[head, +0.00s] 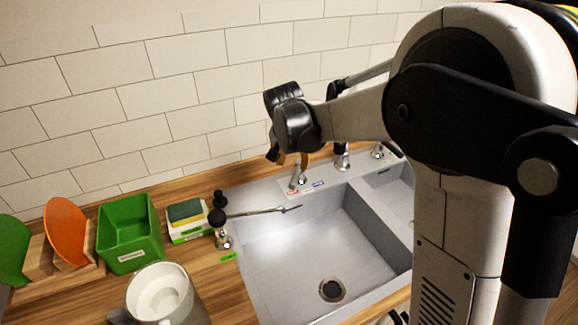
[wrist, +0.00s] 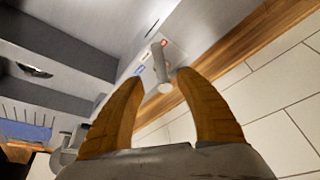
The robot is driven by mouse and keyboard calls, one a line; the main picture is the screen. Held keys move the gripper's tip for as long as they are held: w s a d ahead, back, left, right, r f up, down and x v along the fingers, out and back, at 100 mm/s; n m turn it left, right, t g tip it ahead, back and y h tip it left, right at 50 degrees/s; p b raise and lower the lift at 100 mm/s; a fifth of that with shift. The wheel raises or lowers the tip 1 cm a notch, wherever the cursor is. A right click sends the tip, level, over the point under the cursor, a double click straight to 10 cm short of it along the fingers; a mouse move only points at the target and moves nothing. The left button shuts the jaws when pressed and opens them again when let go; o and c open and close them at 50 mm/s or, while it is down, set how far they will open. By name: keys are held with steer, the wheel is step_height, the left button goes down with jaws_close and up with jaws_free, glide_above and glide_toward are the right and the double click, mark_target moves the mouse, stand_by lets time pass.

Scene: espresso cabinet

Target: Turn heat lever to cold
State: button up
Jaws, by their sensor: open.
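The heat lever (head: 299,180) is a small metal handle on the sink's back ledge, with a red and a blue label at its base. In the wrist view the lever (wrist: 158,58) stands between the red label (wrist: 164,43) and the blue label (wrist: 138,70). Its round end lies in the gap between my fingertips. My gripper (wrist: 158,80) is open, its two orange fingers on either side of the lever's end. I cannot tell whether either finger touches it. In the head view my gripper (head: 292,160) points down just above the lever and partly covers it.
The sink (head: 290,250) has a drain (head: 332,290). A metal tap (head: 342,158) stands right of the lever. A black-knobbed fixture (head: 218,217) has a thin spout over the basin. A green box (head: 130,232), sponges (head: 185,211) and a pitcher (head: 160,290) stand left. Wall tiles (head: 175,85) rise close behind.

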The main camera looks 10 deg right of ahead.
mark_target(295, 177)
steer(key=b+x, duration=0.3)
steer(key=x, duration=0.7)
steer(key=shift+w+d+f, duration=0.1)
steer(key=shift+f, duration=0.1)
jaws_close()
